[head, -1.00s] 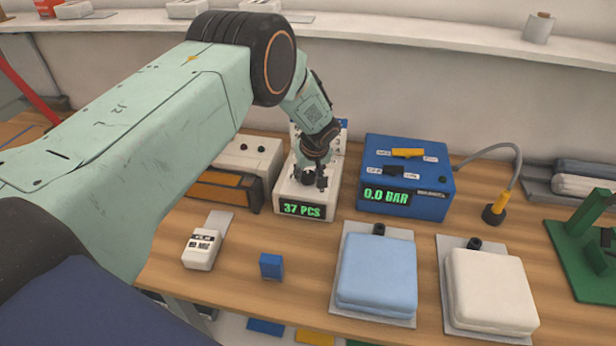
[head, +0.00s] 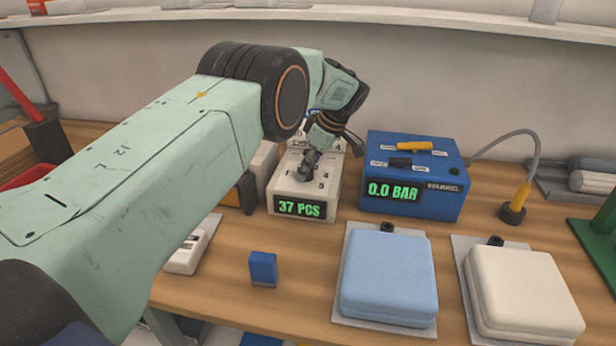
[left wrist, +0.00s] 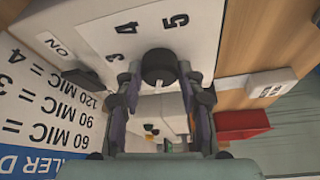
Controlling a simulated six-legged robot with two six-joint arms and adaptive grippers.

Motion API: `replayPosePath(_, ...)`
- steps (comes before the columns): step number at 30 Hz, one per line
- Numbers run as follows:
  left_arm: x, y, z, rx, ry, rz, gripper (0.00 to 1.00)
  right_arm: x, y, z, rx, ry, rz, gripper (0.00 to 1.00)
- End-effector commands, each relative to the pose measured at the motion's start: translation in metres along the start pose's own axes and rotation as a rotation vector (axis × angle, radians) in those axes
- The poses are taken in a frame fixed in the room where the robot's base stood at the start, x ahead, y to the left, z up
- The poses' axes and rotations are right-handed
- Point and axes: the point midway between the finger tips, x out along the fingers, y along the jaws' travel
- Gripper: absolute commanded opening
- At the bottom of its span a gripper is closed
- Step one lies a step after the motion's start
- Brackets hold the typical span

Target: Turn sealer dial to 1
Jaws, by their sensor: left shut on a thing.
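The white sealer box (head: 304,206) with the green "37 PCS" display stands at the back of the bench. Its black dial (left wrist: 159,66) shows in the left wrist view, with the printed numbers 3, 4 and 5 near it. My left gripper (head: 303,175) reaches down onto the top of this box. In the left wrist view its two fingers (left wrist: 160,84) stand on either side of the dial and are shut on it. The head view hides most of the dial behind the gripper. I cannot tell which number the dial points to. My right gripper is not in view.
A blue box (head: 413,177) reading "0.0 BAR" stands close to the right. A printed sign (left wrist: 45,105) starting "60 MIC" shows beside the sealer. In front lie a small blue block (head: 263,268), a blue pad (head: 388,278) and a white pad (head: 524,292).

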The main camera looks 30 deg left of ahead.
Motion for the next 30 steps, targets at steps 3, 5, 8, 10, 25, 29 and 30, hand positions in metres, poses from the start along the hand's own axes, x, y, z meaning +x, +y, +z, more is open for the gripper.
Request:
replayPosePath(3, 0.005, -0.002, 0.002, -0.039, -0.002, -0.025, 0.07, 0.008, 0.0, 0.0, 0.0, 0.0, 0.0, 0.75)
replayPosePath(5, 0.005, -0.002, 0.002, -0.055, -0.002, -0.032, 0.07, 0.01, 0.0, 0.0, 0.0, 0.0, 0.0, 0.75)
replayPosePath(8, 0.005, -0.002, 0.002, -0.08, -0.002, -0.044, 0.07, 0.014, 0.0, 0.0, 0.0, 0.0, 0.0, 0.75)
replayPosePath(10, 0.005, -0.002, 0.002, -0.094, -0.002, -0.049, 0.07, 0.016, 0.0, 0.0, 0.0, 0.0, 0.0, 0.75)
replayPosePath(25, 0.005, -0.002, 0.002, -0.181, -0.002, -0.088, 0.07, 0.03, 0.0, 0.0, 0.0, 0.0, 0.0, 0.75)
replayPosePath(29, 0.005, -0.002, 0.002, -0.196, -0.002, -0.095, 0.07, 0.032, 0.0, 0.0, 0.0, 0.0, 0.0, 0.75)
replayPosePath(30, 0.005, -0.002, 0.002, -0.201, -0.001, -0.096, 0.07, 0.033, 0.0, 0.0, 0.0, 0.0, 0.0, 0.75)
